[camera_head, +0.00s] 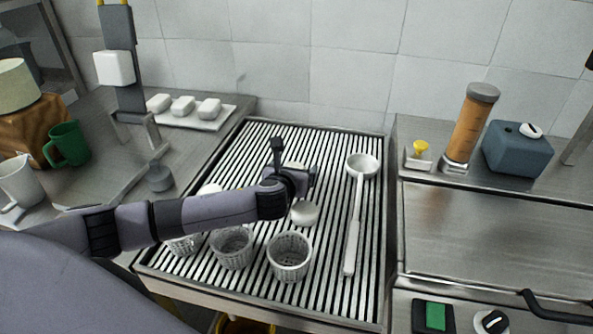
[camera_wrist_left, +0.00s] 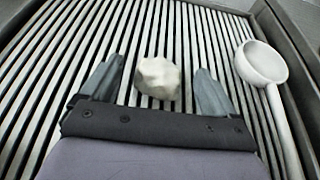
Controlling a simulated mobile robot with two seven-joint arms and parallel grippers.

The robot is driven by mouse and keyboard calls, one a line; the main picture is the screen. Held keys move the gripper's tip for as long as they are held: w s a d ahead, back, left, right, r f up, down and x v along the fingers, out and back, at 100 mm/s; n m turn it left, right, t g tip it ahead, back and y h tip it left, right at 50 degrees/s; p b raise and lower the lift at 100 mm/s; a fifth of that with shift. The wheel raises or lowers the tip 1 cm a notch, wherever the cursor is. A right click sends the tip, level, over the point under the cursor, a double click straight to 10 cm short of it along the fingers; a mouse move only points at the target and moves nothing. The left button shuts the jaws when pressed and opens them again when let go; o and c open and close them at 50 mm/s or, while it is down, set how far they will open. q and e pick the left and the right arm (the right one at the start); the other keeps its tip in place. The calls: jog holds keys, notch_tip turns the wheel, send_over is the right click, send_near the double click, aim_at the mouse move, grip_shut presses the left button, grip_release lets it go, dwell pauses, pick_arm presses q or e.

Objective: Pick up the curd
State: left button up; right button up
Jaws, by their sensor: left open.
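A white lump of curd (camera_wrist_left: 158,78) lies on the slatted metal rack in the left wrist view, between the two spread fingers of my left gripper (camera_wrist_left: 160,68). The fingers are open, with a gap on each side of the lump. In the head view my left gripper (camera_head: 290,182) is over the middle of the rack, its fingers mostly hidden. A white lump (camera_head: 295,166) shows just behind it. Another white lump (camera_head: 305,213) lies nearer, and one more (camera_head: 210,190) is partly hidden behind my arm. My right gripper is not in view.
Perforated baskets (camera_head: 290,256) stand along the rack's near side. A white ladle (camera_head: 353,225) lies to the right; its bowl (camera_wrist_left: 261,63) also shows in the wrist view. White blocks (camera_head: 183,106) sit on a tray at the back left. The rack's far part is clear.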

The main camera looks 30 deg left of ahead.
aim_at(298, 166)
pick_arm(q)
jog(key=shift+x, duration=1.9)
jog(key=c, duration=1.1)
